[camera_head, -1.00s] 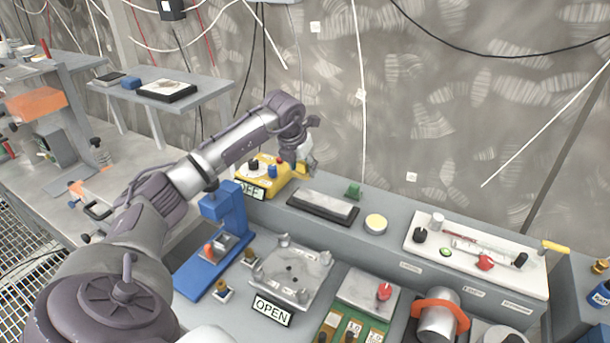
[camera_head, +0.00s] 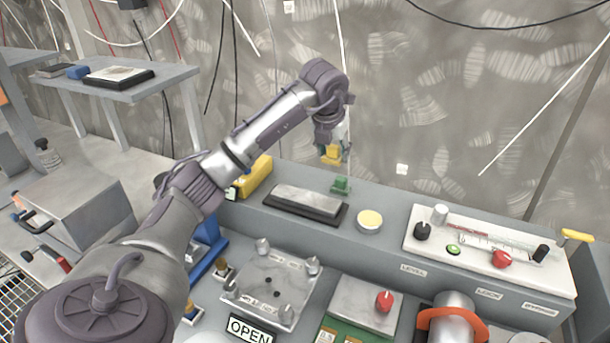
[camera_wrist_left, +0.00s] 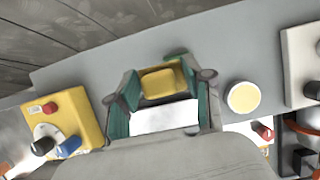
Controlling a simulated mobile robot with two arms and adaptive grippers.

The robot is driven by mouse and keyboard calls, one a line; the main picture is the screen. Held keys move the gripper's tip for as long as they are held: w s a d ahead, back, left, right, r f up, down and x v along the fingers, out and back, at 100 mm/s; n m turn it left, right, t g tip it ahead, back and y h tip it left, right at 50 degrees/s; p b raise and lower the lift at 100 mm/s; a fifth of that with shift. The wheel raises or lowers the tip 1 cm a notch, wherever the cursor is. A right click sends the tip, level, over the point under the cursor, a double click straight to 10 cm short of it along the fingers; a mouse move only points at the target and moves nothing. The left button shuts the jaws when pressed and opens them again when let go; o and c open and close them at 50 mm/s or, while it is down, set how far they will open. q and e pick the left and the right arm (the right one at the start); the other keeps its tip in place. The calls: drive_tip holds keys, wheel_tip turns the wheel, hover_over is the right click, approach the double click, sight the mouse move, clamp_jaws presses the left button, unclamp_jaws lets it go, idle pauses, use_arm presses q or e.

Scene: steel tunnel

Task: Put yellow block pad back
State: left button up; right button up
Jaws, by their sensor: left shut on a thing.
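My left gripper (camera_head: 330,150) is shut on a small yellow block pad (camera_head: 331,155) and holds it in the air above the back ledge, over a green block (camera_head: 341,185). In the left wrist view the yellow pad (camera_wrist_left: 162,82) sits between the teal-lined fingers (camera_wrist_left: 162,95) of my left gripper. A bright white surface shows just below the pad there. The green block is mostly hidden by the gripper in the wrist view. My right gripper is not in view.
A grey slab on a black base (camera_head: 304,203) and a round yellow-topped disc (camera_head: 369,221) are on the ledge near the green block. A yellow box with knobs (camera_head: 255,177) is behind my arm. A white instrument panel (camera_head: 490,250) is at right.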

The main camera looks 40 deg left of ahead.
use_arm(q)
drive_tip(key=p, duration=0.1)
hover_over(304, 178)
drive_tip(key=s, duration=0.1)
drive_tip(key=f, duration=0.3)
drive_tip(key=d+f, duration=0.1)
drive_tip(key=f, duration=0.1)
drive_tip(key=shift+s, duration=0.15)
drive_tip(key=shift+a+f, duration=0.2)
wheel_tip(304, 178, down, 3)
drive_tip(key=shift+f+p, duration=0.1)
drive_tip(key=shift+p, duration=0.4)
drive_tip(key=shift+f, duration=0.4)
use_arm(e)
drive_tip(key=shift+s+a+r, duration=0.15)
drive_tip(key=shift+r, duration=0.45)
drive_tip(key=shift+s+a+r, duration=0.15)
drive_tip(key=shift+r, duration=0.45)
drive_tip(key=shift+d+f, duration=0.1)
use_arm(q)
drive_tip(key=o, duration=1.1)
drive_tip(key=shift+f, duration=0.1)
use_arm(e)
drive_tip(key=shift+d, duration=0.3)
